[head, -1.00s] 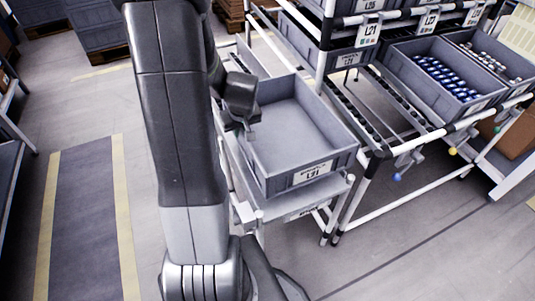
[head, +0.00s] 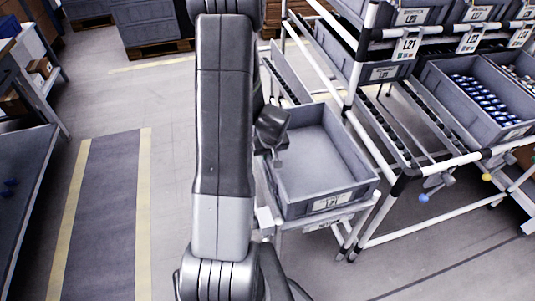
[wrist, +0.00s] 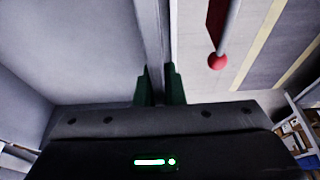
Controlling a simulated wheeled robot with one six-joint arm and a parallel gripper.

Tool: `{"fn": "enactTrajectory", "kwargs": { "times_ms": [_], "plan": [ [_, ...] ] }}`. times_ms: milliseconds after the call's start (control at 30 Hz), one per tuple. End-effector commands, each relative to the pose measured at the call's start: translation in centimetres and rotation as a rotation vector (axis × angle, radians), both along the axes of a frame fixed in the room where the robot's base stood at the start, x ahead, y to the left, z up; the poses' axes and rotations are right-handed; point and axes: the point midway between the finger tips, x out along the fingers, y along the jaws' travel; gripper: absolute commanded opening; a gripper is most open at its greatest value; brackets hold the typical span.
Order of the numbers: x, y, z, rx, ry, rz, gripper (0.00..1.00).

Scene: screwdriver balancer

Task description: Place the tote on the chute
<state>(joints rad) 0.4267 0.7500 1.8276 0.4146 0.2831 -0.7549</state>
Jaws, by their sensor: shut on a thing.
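The grey, empty tote (head: 329,205) with an L21 label on its front is right of my arm in the head view. My gripper (head: 277,158) is shut on the tote's left wall. In the wrist view, the green fingertips (wrist: 161,85) sit on both sides of the tote's wall (wrist: 153,35), and its bare inside is at left. The tote is over a low white-framed stand (head: 330,217); I cannot tell whether it rests on it. An empty sloping roller lane (head: 408,128), which looks like a chute, is in the rack to the right.
Rack totes hold blue-capped items (head: 487,100) and other small parts. White rack posts and rails (head: 385,172) stand close to the tote's right side. A red ball-ended lever (wrist: 218,61) shows in the wrist view. Floor at left, with a yellow-edged dark strip (head: 105,215), is clear.

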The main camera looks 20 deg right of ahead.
Motion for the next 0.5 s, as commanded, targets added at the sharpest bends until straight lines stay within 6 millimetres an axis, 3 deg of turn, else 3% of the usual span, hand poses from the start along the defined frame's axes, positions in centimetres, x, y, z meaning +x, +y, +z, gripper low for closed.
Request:
{"fn": "enactTrajectory", "kwargs": {
  "times_ms": [133, 200, 267, 500],
  "plan": [
    [0.07, -0.04, -0.31, -0.002, -0.002, 0.002, 0.0],
    [-0.01, 0.01, -0.23, 0.0, 0.0, 0.0, 0.21],
    [-0.02, 0.01, -0.23, 0.0, 0.0, 0.0, 0.31],
    [-0.01, 0.01, -0.22, 0.0, 0.001, 0.0, 0.31]
  ]
}}
